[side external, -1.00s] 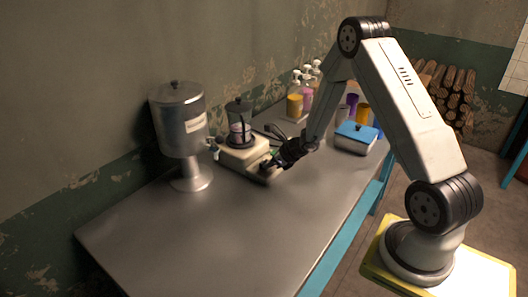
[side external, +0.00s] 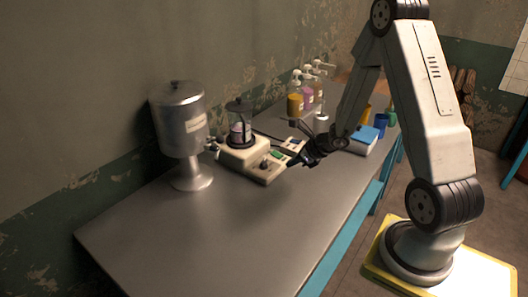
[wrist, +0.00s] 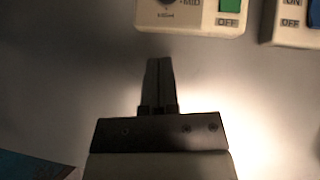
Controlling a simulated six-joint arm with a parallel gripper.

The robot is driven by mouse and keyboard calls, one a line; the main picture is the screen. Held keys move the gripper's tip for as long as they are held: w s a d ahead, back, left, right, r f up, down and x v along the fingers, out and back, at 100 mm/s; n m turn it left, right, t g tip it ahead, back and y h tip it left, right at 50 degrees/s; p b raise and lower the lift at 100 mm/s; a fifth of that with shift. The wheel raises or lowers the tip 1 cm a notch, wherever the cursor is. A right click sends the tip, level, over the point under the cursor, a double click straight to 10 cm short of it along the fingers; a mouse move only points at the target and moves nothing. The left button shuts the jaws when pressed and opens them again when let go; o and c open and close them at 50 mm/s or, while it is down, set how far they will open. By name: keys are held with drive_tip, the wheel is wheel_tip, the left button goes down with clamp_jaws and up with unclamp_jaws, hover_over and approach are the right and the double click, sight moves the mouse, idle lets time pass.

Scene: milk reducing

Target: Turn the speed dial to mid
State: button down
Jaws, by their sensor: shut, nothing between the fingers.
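A cream machine base (side external: 240,158) carries a clear jar with a dark lid (side external: 239,128). On its front are a dark speed dial (side external: 264,166) and a green switch (side external: 277,154). In the wrist view the dial (wrist: 167,2) is cut off by the top edge, with a "MID" label to its right; I cannot tell where its pointer sits. The green switch (wrist: 230,6) shows above an "OFF" label. My gripper (wrist: 158,62) is shut and empty, its fingertips just short of the base's front edge. It also shows in the side view (side external: 293,163), right of the base.
A second cream unit with a blue switch (wrist: 314,14) stands to the right. A steel dispenser (side external: 180,120) is at the left. Pump bottles (side external: 295,100), a blue-topped box (side external: 361,135) and cups stand farther back. The front tabletop is clear.

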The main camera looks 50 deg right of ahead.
drive_tip(key=shift+v, duration=2.25)
drive_tip(key=c, duration=0.9)
unclamp_jaws()
drive_tip(key=shift+a+f, duration=0.1)
drive_tip(key=shift+a, duration=0.05)
drive_tip(key=o, duration=0.7)
drive_tip(key=shift+w+a+n, duration=0.15)
drive_tip(key=shift+w+n, duration=0.15)
drive_tip(key=shift+n, duration=0.2)
drive_tip(key=w+n+g, duration=0.3)
drive_tip(key=w+n, duration=0.1)
drive_tip(key=n, duration=0.7)
drive_tip(key=w+r+n+g+h, duration=0.1)
drive_tip(key=w+n, duration=0.3)
drive_tip(key=n, duration=0.8)
drive_tip(key=w+n+g, duration=0.4)
drive_tip(key=w+n, duration=0.1)
drive_tip(key=n, duration=0.7)
drive_tip(key=shift+w+a+r+g+h, duration=0.1)
drive_tip(key=shift+a+r+g+h, duration=0.2)
drive_tip(key=shift+f, duration=0.1)
